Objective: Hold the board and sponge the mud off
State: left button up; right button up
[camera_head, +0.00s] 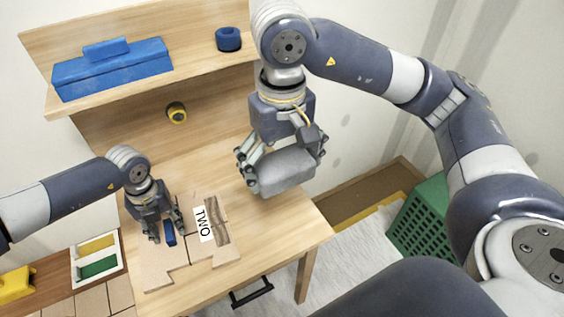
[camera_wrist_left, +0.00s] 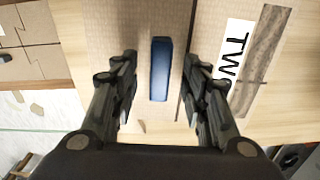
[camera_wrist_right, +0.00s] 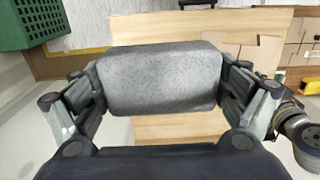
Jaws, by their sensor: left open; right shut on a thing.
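The board (camera_head: 160,262) lies flat on the wooden table. It is light brown, with a blue handle (camera_head: 169,233), a white label reading "TWO" (camera_head: 204,224) and a brown mud streak (camera_head: 222,227) beside the label. My left gripper (camera_head: 165,238) is open above the board, with its fingers on either side of the blue handle. The handle (camera_wrist_left: 160,69) shows between the open fingers in the left wrist view, and the mud (camera_wrist_left: 262,55) lies to the right. My right gripper (camera_head: 282,160) is shut on the grey sponge (camera_head: 287,172), held above the table, right of the board.
A shelf at the back holds a blue toolbox (camera_head: 112,70) and a blue roll (camera_head: 228,39). A yellow tape measure (camera_head: 176,112) is at the back panel. A tray with yellow and green items (camera_head: 97,259) stands left. A green crate (camera_head: 420,222) is on the floor right.

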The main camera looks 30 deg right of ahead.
pick_arm(q)
jog(key=shift+f, duration=0.2)
pick_arm(e)
jog(key=shift+f, duration=0.15)
pick_arm(q)
jog(key=shift+f+b, duration=0.75)
jog(key=shift+b, duration=0.05)
pick_arm(e)
jog(key=shift+f, duration=0.65)
pick_arm(q)
grip_shut()
